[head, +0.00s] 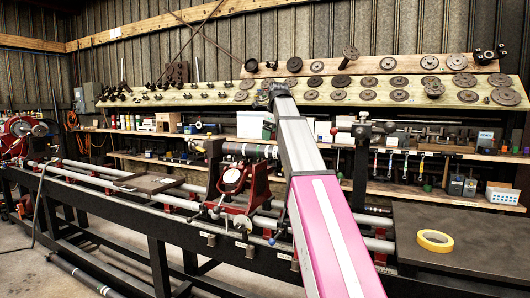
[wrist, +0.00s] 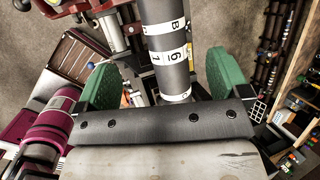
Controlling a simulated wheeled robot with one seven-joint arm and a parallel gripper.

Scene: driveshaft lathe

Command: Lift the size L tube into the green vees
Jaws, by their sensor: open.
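A dark grey tube with white bands shows in the wrist view (wrist: 168,45), with the marks B, 6 and 1 on its bands. It runs down from the top edge, between the two green fingers of my gripper (wrist: 154,78). The fingers are wide apart, and I see a gap on each side of the tube. In the head view a dark tube with pale bands (head: 250,150) lies level across the red stands of the lathe; my arm hides its right part and my gripper. I cannot read a letter L on any tube, and I cannot make out green vees.
The lathe's long rails (head: 120,180) run across the head view. A dark bench top (head: 465,235) at the right holds a yellow tape roll (head: 435,241). Shelves and a sloped board of discs (head: 330,90) stand behind. Another banded tube (head: 85,274) lies low at the left.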

